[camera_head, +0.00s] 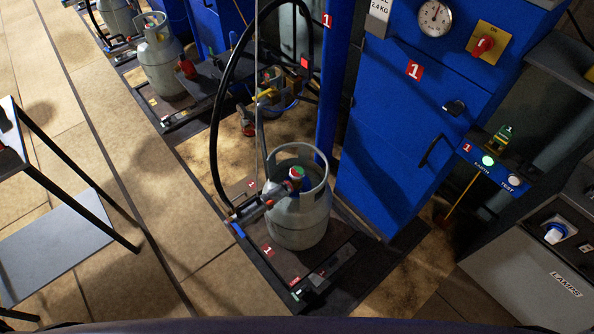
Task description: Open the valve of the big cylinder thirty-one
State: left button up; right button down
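A grey gas cylinder (300,224) with a collar around its top stands upright on the dark platform of the nearest scale. Inside the collar is a valve (297,174) with red, green and blue parts. A connector (257,204) sits at the collar's left side, where a black hose (216,130) comes down. A second grey cylinder (160,65) stands on a farther scale at the upper left, and part of another is at the top edge. I cannot read thirty-one on any cylinder. Neither of my grippers is in view.
A blue scale cabinet (400,150) marked 1 carries a gauge (435,18) and a red switch (482,46). A green light (487,160) is lit at its right. A grey LAMPS box (530,265) stands lower right, a dark-framed stand (60,240) left. Tiled floor between is clear.

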aim_at(296, 173)
jog(key=i+j+u, duration=0.35)
jog(key=j+u, duration=0.2)
jog(key=i+j+u, duration=0.1)
jog(key=i+u, duration=0.15)
